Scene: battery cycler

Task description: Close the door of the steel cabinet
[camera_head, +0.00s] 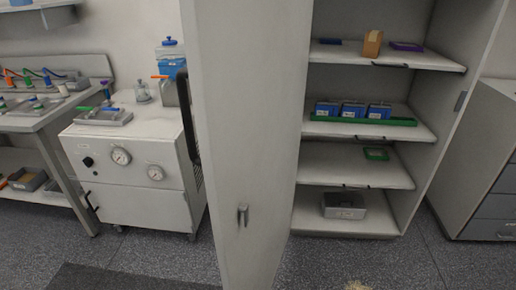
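The steel cabinet (455,135) stands right of centre with its shelves exposed. Its door (245,120) is swung wide open on the left side and reaches toward me. A small metal handle (243,214) sits low on the door face that I see. The shelves hold a brown box, a green tray with blue batteries, a small green item and a grey metal box. Neither of my grippers can be made out. A small pale shape shows at the bottom edge, too little to identify.
A white machine with gauges (130,165) stands left of the door. A workbench (35,115) is at the far left. A grey drawer unit (485,165) stands right of the cabinet. A dark mat (120,278) lies at front left. The speckled floor before the cabinet looks clear.

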